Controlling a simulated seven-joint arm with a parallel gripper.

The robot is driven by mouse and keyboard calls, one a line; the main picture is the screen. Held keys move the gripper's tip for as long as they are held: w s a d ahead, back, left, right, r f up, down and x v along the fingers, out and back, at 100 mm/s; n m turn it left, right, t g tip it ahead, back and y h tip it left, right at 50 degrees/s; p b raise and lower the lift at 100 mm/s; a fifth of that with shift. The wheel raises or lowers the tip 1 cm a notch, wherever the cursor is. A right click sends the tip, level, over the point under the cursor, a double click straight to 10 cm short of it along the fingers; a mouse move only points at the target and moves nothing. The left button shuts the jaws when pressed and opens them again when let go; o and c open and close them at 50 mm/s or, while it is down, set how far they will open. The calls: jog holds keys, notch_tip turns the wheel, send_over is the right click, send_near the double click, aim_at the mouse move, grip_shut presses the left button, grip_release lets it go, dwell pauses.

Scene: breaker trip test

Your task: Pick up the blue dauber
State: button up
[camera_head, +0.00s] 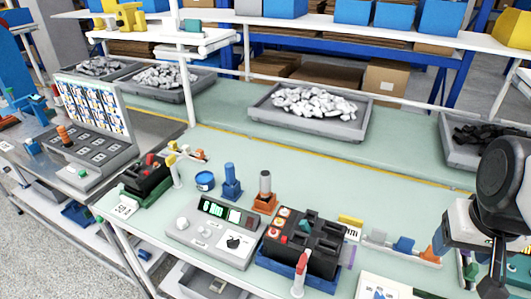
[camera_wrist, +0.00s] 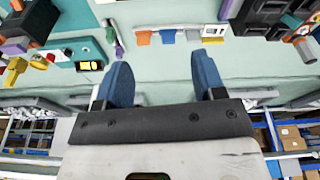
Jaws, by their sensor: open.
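The blue dauber (camera_head: 231,181) stands upright in a blue base on the green bench, left of the middle in the head view. An orange-based holder (camera_head: 265,195) with a grey-and-dark upright piece stands just right of it. A round blue tin (camera_head: 205,181) is just left of it. My gripper (camera_wrist: 160,62) is open, with two blue fingers apart and nothing between them. In the head view my arm is at the far right, well away from the dauber. I cannot make out the dauber in the wrist view.
A grey test console (camera_head: 215,229) and a black breaker unit (camera_head: 306,240) stand in front of the dauber. A rack (camera_head: 400,250) with blue and orange pieces lies between the breaker and my arm. A grey tray of white parts (camera_head: 262,112) is behind. The bench behind the dauber is clear.

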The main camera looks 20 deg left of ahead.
jog(key=w+a+r+n, duration=0.2)
jog(key=w+a+n, duration=0.3)
jog(key=w+a, duration=0.6)
jog(key=n+g, duration=0.2)
jog(key=n, duration=0.9)
send_over(229, 164)
jog(key=f, duration=1.2)
jog(key=shift+d+f, duration=0.15)
jog(key=shift+d, duration=0.15)
jog(key=shift+a+f+n, duration=0.1)
jog(key=shift+a+n, duration=0.2)
jog(key=shift+a, duration=0.05)
jog(key=shift+f, duration=1.3)
